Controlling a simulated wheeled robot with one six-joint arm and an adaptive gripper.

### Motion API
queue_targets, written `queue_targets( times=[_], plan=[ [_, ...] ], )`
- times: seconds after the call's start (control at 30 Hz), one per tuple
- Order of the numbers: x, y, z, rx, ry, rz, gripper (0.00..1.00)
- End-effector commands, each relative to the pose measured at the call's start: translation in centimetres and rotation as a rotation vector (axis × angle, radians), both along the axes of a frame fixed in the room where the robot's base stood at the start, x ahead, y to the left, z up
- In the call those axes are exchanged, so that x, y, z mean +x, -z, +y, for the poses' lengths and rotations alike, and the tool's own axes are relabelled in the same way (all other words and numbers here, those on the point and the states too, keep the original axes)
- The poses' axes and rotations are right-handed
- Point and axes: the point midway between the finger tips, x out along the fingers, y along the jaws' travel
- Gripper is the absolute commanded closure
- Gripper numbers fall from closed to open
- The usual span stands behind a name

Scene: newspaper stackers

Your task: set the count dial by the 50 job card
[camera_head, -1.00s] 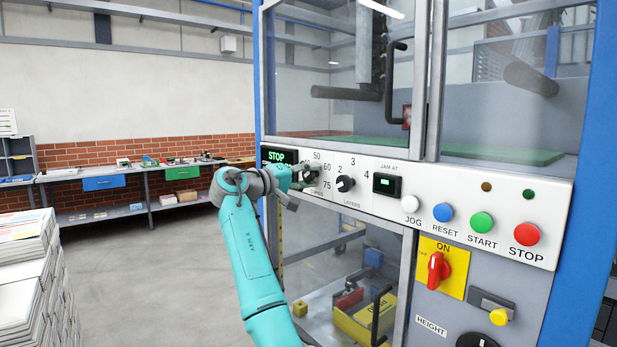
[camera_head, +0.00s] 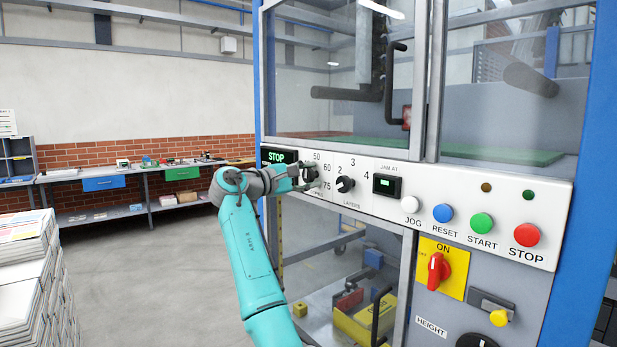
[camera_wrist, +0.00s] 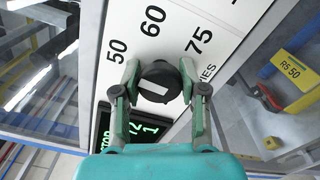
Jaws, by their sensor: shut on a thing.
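The count dial is a black knob (camera_wrist: 160,80) on the white panel, with 50, 60 and 75 printed around it in the wrist view. A white mark shows on the knob; I cannot tell which number it points at. My gripper (camera_head: 308,174) is at the panel, its two fingers shut on either side of the knob, and hides much of it in the head view. A yellow label reading RS 50 (camera_wrist: 289,70) shows at the right of the wrist view. I cannot tell whether it is the job card.
A green-lit display (camera_head: 277,157) reading STOP is left of the dial. The layers dial (camera_head: 345,184) is close on the right, then the jam display (camera_head: 387,185) and JOG, RESET, START and STOP (camera_head: 527,235) buttons. Newspaper stacks (camera_head: 30,265) stand at the far left.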

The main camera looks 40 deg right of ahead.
Motion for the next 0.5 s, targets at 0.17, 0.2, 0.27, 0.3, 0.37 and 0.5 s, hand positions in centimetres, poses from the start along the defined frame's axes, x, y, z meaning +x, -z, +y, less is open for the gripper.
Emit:
queue_targets(
  times=[0.17, 0.2, 0.27, 0.3, 0.37, 0.5],
  plan=[
    [0.05, 0.10, 0.03, -0.001, 0.000, 0.060, 0.93],
    [0.05, 0.10, 0.03, -0.001, 0.000, 0.068, 0.93],
    [0.06, 0.11, 0.02, -0.001, 0.000, 0.078, 0.93],
    [0.06, 0.11, 0.02, -0.002, 0.000, 0.083, 0.93],
    [0.06, 0.11, 0.02, -0.002, 0.000, 0.088, 0.93],
    [0.06, 0.11, 0.02, -0.002, 0.000, 0.091, 0.93]
  ],
)
